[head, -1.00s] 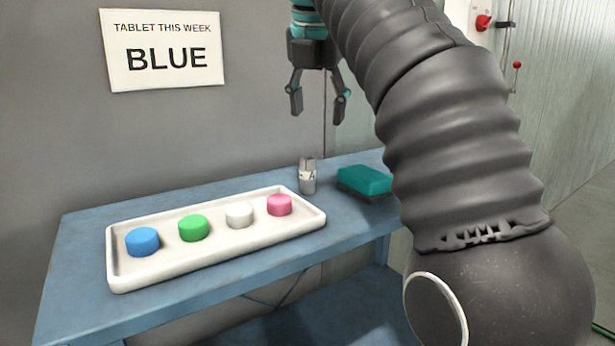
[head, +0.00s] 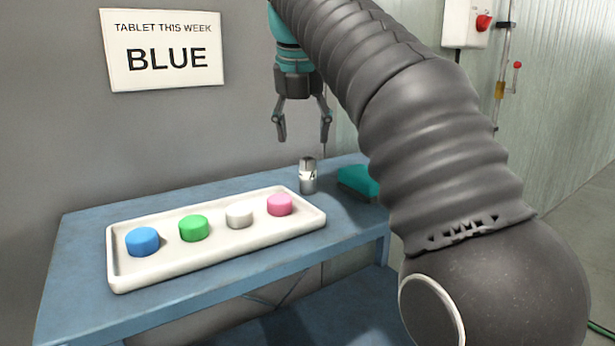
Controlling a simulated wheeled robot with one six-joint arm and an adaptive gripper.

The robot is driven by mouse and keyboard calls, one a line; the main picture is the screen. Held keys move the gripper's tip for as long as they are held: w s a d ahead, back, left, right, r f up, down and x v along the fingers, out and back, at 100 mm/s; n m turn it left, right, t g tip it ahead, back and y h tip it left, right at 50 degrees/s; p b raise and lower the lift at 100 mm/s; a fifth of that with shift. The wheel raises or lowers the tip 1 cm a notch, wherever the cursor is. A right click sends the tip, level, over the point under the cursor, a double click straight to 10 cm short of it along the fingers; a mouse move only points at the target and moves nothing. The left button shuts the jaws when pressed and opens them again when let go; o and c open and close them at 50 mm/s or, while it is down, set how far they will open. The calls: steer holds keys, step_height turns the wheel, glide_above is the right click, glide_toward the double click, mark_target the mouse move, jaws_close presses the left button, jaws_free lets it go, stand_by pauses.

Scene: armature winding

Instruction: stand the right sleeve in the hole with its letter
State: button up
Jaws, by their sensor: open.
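A small upright metal cylinder (head: 308,180) with a white band stands on the blue table behind the tray's right end. No hole with a letter is visible. My gripper (head: 304,138) is open and empty, pointing down. In the picture its fingertips are just above the cylinder, apart from it.
A white tray (head: 200,272) holds blue (head: 142,242), green (head: 194,228), white (head: 239,215) and pink (head: 279,205) discs. A teal block (head: 357,181) lies right of the cylinder, partly behind my arm. A wall sign (head: 164,50) reads "TABLET THIS WEEK BLUE". The table (head: 85,235) is clear at left.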

mark_target(307, 160)
steer(key=shift+d+x, duration=0.2)
steer(key=shift+x, duration=3.8)
steer(key=shift+s, duration=0.1)
jaws_close()
